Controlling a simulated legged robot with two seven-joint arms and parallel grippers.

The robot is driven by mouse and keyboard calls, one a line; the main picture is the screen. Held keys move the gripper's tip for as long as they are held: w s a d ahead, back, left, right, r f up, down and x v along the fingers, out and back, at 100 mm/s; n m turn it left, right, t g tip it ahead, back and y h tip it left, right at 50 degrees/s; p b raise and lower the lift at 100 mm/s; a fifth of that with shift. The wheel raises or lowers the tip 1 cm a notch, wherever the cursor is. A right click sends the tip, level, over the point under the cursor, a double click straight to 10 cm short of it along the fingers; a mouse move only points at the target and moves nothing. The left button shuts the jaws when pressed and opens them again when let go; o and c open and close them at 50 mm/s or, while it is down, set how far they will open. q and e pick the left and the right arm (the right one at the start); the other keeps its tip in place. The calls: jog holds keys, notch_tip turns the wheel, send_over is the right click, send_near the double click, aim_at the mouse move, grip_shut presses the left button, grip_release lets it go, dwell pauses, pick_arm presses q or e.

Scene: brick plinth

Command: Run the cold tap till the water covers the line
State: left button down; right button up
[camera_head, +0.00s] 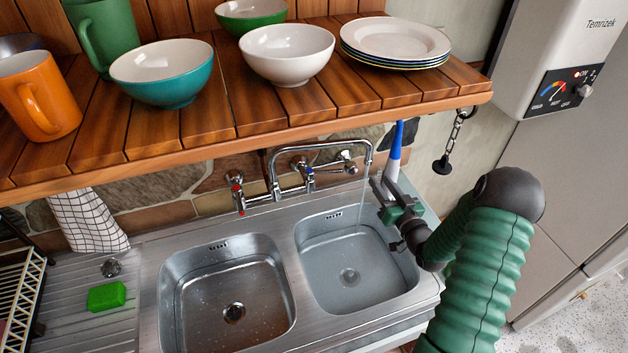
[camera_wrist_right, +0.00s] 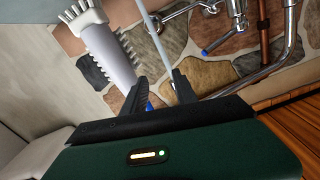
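The chrome mixer tap (camera_head: 290,188) is on the wall above the sink. The basin looks bluish; I cannot make out a line or the water level. My right gripper (camera_head: 384,186) is beside the spout, its fingers (camera_wrist_right: 161,76) apart, with no clear hold. My left gripper is out of view.
A white brush with a blue handle (camera_head: 394,155) is close behind my right gripper, bristles down (camera_wrist_right: 105,45). The wooden shelf (camera_head: 230,130) with crockery overhangs the tap. A black plug (camera_head: 442,165) hangs on a chain. The left basin (camera_head: 230,290) looks empty.

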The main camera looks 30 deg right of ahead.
jog(key=b+v, duration=0.3)
jog(key=v, duration=1.3)
